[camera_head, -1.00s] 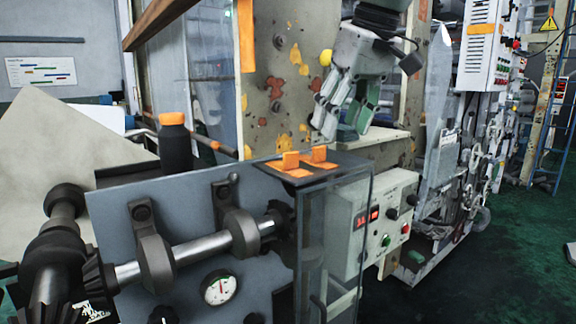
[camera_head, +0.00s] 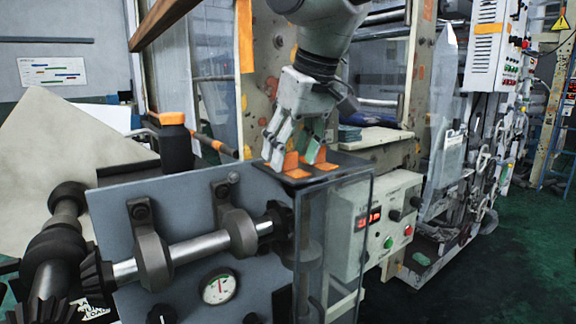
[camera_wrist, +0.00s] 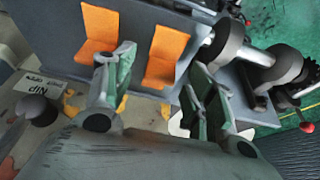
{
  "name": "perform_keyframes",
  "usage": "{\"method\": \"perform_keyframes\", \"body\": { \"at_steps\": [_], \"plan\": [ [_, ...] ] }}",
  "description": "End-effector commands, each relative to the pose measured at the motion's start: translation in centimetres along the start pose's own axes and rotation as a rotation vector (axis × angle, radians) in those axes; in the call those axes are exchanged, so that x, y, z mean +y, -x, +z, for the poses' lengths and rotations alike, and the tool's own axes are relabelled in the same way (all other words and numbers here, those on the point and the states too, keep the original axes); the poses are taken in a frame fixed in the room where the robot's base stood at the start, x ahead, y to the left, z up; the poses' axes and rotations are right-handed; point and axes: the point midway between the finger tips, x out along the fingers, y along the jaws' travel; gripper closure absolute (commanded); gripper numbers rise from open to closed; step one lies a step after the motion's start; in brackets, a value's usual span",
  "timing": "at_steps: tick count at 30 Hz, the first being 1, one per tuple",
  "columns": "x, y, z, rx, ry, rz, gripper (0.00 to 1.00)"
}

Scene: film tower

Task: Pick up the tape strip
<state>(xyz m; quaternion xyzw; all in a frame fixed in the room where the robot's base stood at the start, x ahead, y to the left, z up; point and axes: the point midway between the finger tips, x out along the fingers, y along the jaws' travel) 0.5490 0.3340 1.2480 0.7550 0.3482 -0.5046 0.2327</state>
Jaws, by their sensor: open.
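Two orange tape strips stand on the dark top of a glass-sided box in the head view, one at the left (camera_head: 292,168) and one at the right (camera_head: 322,164). Each has a flat part and an upright part. My gripper (camera_head: 292,158) is open and empty, its fingers down at the strips. In the wrist view, one strip (camera_wrist: 165,56) lies between the lines of the two open fingers (camera_wrist: 160,75). The other strip (camera_wrist: 99,33) lies to the left, outside the left finger. I cannot tell whether a finger touches a strip.
A black bottle with an orange cap (camera_head: 175,146) stands left of the strips. A roller shaft and a gauge (camera_head: 219,287) are on the grey plate in front. A control box (camera_head: 376,225) is at the right. A frame plate rises behind.

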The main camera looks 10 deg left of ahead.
Motion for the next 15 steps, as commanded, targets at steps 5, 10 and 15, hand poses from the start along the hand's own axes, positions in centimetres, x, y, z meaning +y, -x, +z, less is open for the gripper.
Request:
{"method": "perform_keyframes", "body": {
  "at_steps": [5, 10, 15],
  "plan": [
    [0.01, 0.03, 0.0, 0.0, 0.0, 0.0, 0.67],
    [0.01, 0.04, -0.01, 0.0, 0.0, 0.0, 0.8],
    [0.01, 0.04, -0.01, 0.0, 0.0, 0.0, 0.8]
  ]
}}
